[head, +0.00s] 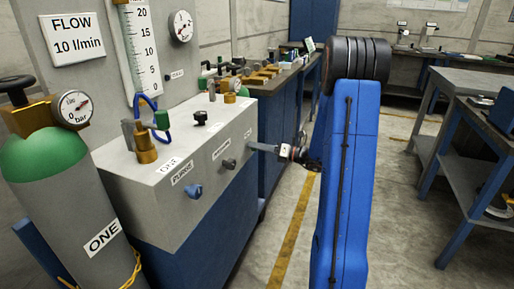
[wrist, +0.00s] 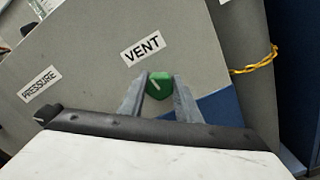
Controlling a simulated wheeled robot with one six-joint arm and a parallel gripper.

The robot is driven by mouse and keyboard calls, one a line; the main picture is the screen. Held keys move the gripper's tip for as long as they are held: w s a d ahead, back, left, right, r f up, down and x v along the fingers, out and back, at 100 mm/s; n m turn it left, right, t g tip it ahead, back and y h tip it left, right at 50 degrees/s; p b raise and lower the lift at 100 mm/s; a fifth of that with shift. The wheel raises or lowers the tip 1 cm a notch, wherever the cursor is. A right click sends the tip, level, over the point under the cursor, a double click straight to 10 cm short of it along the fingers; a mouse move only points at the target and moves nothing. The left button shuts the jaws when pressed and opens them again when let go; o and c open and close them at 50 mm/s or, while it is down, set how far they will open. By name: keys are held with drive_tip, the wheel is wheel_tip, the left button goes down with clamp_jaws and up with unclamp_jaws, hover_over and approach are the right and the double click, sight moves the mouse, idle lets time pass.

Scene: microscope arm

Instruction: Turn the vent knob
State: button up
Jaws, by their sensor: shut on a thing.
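The vent knob (wrist: 158,86) is green with a pale pointer line, under the VENT label (wrist: 143,48) on the grey panel in the wrist view. My gripper (wrist: 161,82) has one finger on each side of the knob and is shut on it. In the head view my gripper (head: 256,147) reaches the right end of the grey box's front (head: 215,138). There the knob is hidden by the fingers.
A blue purge knob (head: 193,190) and a dark pressure knob (head: 229,164) sit left on the same panel. A green-topped cylinder (head: 60,185) stands at left. A workbench (head: 470,150) stands at right, with open floor between.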

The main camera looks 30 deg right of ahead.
drive_tip(key=shift+m, duration=0.7)
drive_tip(key=shift+f, duration=0.1)
drive_tip(key=o, duration=1.1)
drive_tip(key=shift+c, duration=0.2)
drive_tip(key=v, duration=1.7)
drive_tip(key=shift+d, duration=0.2)
drive_tip(key=shift+s, duration=0.15)
